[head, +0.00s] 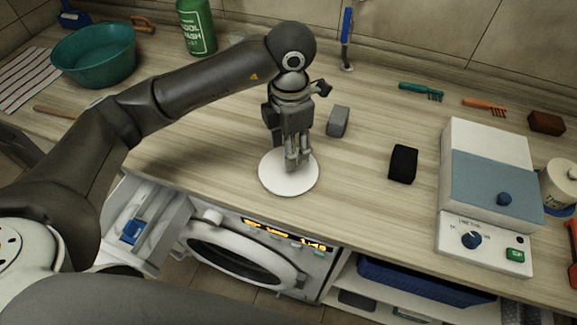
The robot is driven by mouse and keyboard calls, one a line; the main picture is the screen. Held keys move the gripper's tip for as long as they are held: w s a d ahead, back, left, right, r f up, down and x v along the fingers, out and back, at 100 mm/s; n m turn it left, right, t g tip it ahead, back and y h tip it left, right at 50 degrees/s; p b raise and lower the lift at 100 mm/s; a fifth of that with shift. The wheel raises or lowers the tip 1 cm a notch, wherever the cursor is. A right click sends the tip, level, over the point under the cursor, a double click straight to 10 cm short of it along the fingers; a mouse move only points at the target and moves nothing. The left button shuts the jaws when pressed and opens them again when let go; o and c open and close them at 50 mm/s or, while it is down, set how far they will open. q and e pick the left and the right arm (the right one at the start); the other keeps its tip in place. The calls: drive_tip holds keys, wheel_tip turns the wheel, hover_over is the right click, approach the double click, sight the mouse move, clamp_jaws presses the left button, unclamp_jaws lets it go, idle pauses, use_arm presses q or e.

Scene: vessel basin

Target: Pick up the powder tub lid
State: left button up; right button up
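A flat white round disc, which looks like the powder tub lid (275,183), lies on the wooden counter near its front edge. My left gripper (294,165) points straight down over the disc, with its fingertips at or just above the middle. The fingers look close together, but they hide the disc's centre, so I cannot tell whether they hold a knob there. A white tub (558,188) with a dark piece on top stands at the far right, partly cut off by the frame. My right gripper is out of view.
A grey block (338,121) and a black block (403,164) lie right of the gripper. A white-and-blue appliance (490,180) stands further right. A teal basin (94,55) and green bottle (197,27) are at back left. An open drawer (150,235) and washing machine (245,252) are below.

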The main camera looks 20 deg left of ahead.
use_arm(q)
drive_tip(key=f, duration=0.1)
drive_tip(key=f+p, duration=0.2)
drive_tip(key=f, duration=0.1)
drive_tip(key=shift+s+a, duration=0.1)
drive_tip(key=shift+s, duration=0.15)
drive_tip(key=shift+f, duration=0.65)
drive_tip(key=c, duration=0.9)
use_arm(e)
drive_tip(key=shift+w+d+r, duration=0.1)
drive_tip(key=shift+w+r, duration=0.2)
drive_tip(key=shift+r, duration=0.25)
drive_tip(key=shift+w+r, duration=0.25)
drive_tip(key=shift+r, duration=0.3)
